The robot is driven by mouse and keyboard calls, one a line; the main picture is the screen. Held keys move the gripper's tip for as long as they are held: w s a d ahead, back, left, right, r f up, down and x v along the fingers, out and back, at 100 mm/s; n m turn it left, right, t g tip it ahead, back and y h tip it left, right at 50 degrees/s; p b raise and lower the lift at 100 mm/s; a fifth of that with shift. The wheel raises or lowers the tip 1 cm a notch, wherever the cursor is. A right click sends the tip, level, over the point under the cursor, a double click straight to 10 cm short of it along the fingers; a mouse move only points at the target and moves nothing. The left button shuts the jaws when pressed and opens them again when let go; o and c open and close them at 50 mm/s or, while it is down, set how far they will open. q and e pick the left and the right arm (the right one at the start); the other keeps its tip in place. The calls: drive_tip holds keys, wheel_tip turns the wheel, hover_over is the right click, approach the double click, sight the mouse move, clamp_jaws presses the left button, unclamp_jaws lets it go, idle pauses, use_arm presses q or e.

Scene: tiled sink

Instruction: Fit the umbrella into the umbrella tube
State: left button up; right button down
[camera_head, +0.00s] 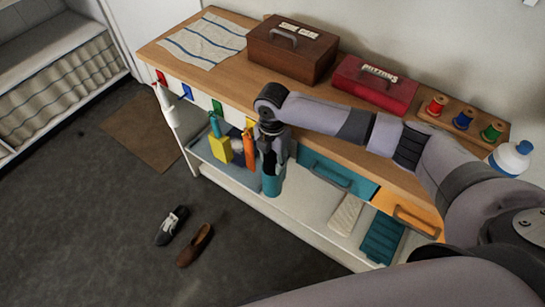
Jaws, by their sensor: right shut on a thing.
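My right gripper (270,158) points down in front of the workbench, shut on a dark, narrow thing that looks like the umbrella (268,163). The fingers hide most of it. Directly below is a teal cylinder (272,186), which looks like the umbrella tube, at the lower shelf's front. The gripper overlaps its upper part, so I cannot tell whether the umbrella's lower end is inside or only in front of it. My left gripper is not in view.
A wooden workbench (340,125) carries a brown box (292,55), a red buttons box (372,85) and thread spools. Yellow (220,149) and orange items stand left of the gripper. Two shoes (195,245) lie on the open floor.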

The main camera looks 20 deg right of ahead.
drive_tip(key=c, duration=0.9)
unclamp_jaws()
drive_tip(key=shift+f, duration=0.1)
drive_tip(key=shift+c, duration=0.2)
wheel_tip(320, 180, up, 12)
drive_tip(key=shift+r+b, duration=0.2)
drive_tip(key=shift+b, duration=0.15)
